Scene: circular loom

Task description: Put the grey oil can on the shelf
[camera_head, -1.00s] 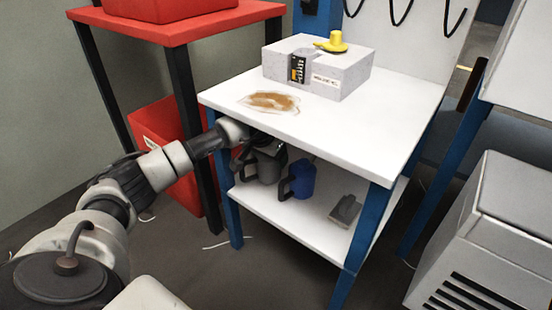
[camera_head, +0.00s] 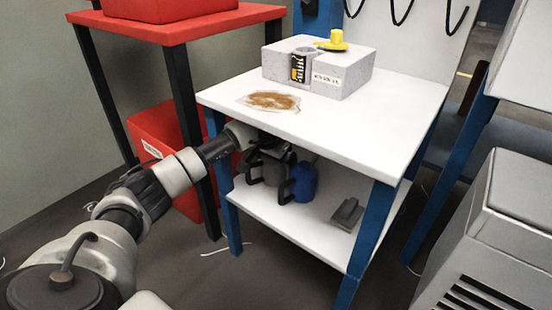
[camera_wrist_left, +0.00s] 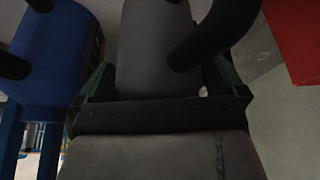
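The grey oil can (camera_head: 271,172) is under the white table top, over the lower shelf (camera_head: 310,224), just left of the blue can. Its dark handle points left. My left gripper (camera_head: 270,149) is at the grey can's upper part. In the left wrist view the grey can (camera_wrist_left: 155,50) sits between my green-edged fingers (camera_wrist_left: 160,88), which look closed on it. I cannot tell whether its base touches the shelf. My right gripper is not in view.
A blue can (camera_head: 304,182) stands close beside the grey one. A small grey block-like object (camera_head: 347,213) lies further right on the shelf. The table top (camera_head: 365,125) overhangs closely. A red rack (camera_head: 180,30) stands left; the shelf's front is free.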

